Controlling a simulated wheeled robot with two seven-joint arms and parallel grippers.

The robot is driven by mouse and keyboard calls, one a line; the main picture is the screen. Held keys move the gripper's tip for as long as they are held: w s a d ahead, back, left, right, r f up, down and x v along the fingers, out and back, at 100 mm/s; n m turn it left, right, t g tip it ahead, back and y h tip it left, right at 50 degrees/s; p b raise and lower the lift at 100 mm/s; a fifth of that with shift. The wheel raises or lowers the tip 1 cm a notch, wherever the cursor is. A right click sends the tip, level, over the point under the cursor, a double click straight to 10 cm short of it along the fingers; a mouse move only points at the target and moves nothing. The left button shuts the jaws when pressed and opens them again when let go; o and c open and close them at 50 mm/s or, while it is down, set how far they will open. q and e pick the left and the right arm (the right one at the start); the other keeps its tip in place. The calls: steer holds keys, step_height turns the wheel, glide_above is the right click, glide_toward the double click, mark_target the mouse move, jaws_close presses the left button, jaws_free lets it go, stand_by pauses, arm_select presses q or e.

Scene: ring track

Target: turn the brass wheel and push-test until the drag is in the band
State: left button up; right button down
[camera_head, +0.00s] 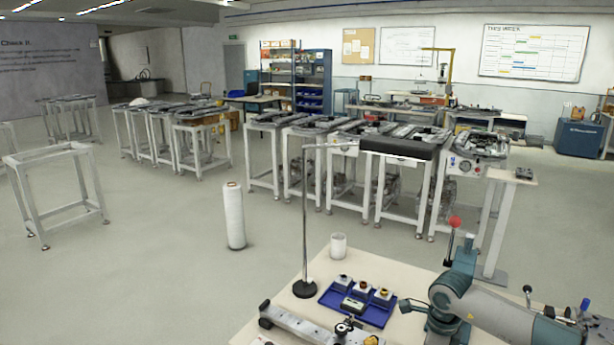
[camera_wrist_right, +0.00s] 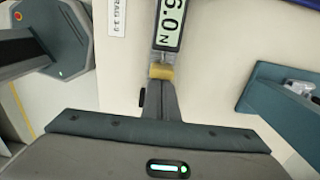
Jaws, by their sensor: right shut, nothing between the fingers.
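In the head view a grey rail (camera_head: 292,324) lies on the table at the bottom, cut off by the frame edge. A small round dark and brass-coloured part (camera_head: 343,328) sits on it; I cannot tell for sure that it is the brass wheel. My right gripper (camera_head: 407,305) is right of it, above the table. In the right wrist view my right gripper (camera_wrist_right: 164,92) is shut and empty. Its tip is close to a yellowish block below a display (camera_wrist_right: 172,22) reading 6.0 N; contact is unclear. A partly cut label (camera_wrist_right: 117,16) is beside it. My left gripper is out of view.
A blue tray (camera_head: 374,317) with several small button boxes lies behind the rail. A stand with a round black base (camera_head: 304,289) and a white cup (camera_head: 338,246) are beyond it. A white roll (camera_head: 235,216) stands on the floor. Several workbenches stand farther back.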

steer(key=shift+w+a+b, duration=0.35)
steer(key=shift+w+a, duration=0.1)
steer(key=shift+a, duration=0.3)
steer(key=shift+w+a+b, duration=0.35)
steer(key=shift+w+a, duration=0.1)
steer(key=shift+a, duration=0.3)
steer(key=shift+w+a+b, duration=0.35)
steer(key=shift+w+a, duration=0.1)
steer(key=shift+a, duration=0.3)
steer(key=shift+r, duration=0.1)
steer(key=shift+s+d+r+p, duration=0.25)
steer(key=shift+s+d+r, duration=0.2)
steer(key=shift+d, duration=0.25)
steer(key=shift+s+d+r+p, duration=0.2)
steer(key=shift+s+d+r, duration=0.25)
steer(key=shift+d, duration=0.2)
steer(key=shift+w+r, duration=0.1)
steer(key=shift+r+p, duration=1.35)
steer(key=shift+r, duration=2.05)
